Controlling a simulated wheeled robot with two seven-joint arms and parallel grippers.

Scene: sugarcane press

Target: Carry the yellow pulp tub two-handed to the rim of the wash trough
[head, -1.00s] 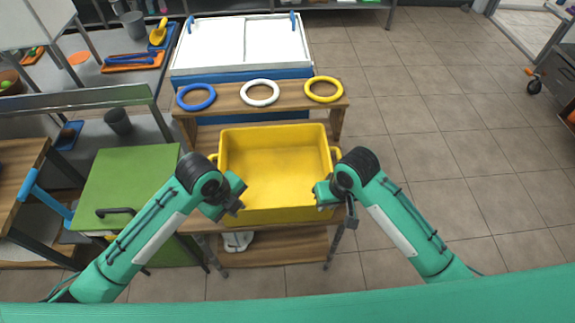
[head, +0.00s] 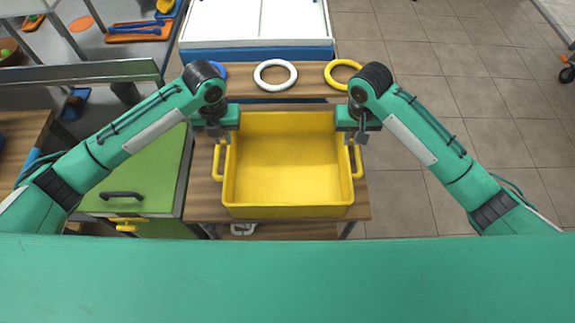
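The yellow pulp tub (head: 288,165) sits upright on a wooden bench in the middle of the head view. It looks empty. A yellow loop handle stands out on its left side (head: 219,162) and another on its right side (head: 357,162). My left gripper (head: 218,136) points down at the left wall, by the far end of the left handle. My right gripper (head: 357,136) is likewise at the right wall, by the far end of the right handle. The fingertips are small and partly hidden, so I cannot tell whether either grips a handle.
Behind the tub, a raised wooden shelf (head: 312,82) holds a white ring (head: 275,75), a yellow ring (head: 342,73) and a partly hidden blue ring. Beyond it is a white-topped container (head: 254,22) with blue sides. A green cabinet (head: 140,185) stands left.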

